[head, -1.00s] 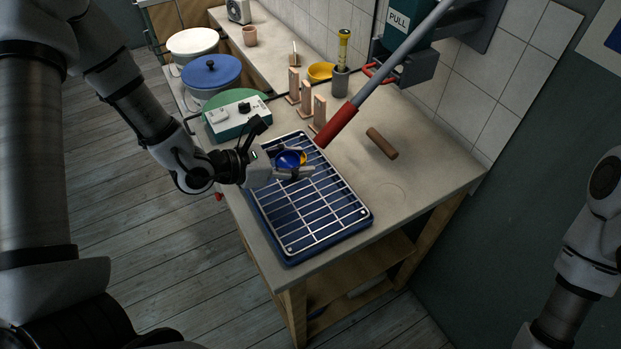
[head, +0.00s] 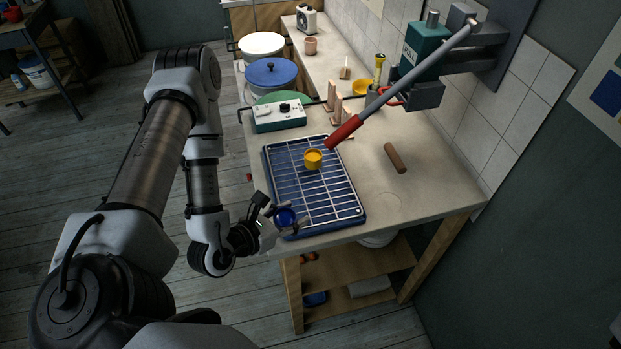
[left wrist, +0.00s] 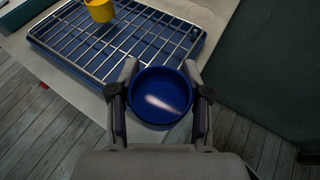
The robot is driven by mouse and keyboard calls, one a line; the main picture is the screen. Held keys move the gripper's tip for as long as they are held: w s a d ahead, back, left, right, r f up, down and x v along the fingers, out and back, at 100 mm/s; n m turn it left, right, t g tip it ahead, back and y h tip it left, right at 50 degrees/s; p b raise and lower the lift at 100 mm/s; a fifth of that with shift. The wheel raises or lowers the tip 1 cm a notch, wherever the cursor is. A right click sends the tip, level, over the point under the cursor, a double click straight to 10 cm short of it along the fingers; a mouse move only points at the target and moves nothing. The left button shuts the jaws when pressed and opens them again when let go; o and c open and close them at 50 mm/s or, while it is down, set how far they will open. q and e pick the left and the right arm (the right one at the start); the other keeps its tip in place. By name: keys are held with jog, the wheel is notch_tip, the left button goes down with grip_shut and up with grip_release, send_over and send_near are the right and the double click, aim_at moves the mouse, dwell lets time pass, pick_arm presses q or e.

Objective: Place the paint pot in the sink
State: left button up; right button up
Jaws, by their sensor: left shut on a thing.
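A small round blue pot (head: 285,218) is held by my left gripper (head: 284,220) at the front left corner of the worktop. In the left wrist view, the two fingers (left wrist: 160,72) grip opposite sides of the blue pot (left wrist: 160,100), which is seen from above with its open top showing. A yellow pot (head: 313,158) stands on the wire rack (head: 325,190); it also shows at the top of the left wrist view (left wrist: 99,10). I cannot make out a sink in these frames. My right gripper is out of view.
The rack lies over a blue tray (head: 358,218) on the worktop (head: 385,205). A red-handled lever (head: 345,131) reaches over its far right side. A brown roller (head: 395,158), a green control box (head: 280,115) and lidded buckets (head: 271,75) stand around. Open floor (head: 110,150) is at left.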

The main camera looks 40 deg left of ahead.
pick_arm(q)
jog(key=b, duration=0.7)
send_near(309, 191)
jog(key=w+d, duration=0.1)
jog(key=w+d+r, duration=0.2)
jog(key=shift+w+d, duration=0.2)
jog(key=shift+d, duration=0.1)
jog(key=w, duration=0.2)
jog(key=w+a, duration=0.1)
jog(key=w+p, duration=0.1)
jog(key=w, duration=0.1)
jog(key=shift+w+a+r, duration=0.25)
jog(key=shift+w+a, duration=0.1)
jog(key=shift+a, duration=0.05)
notch_tip(309, 191, down, 3)
jog(key=shift+r, duration=0.1)
jog(key=shift+w+f, duration=0.1)
jog(key=shift+f, duration=0.4)
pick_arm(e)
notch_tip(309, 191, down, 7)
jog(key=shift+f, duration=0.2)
pick_arm(q)
jog(key=shift+f, duration=0.15)
jog(key=o, duration=1.2)
jog(key=shift+c, duration=0.2)
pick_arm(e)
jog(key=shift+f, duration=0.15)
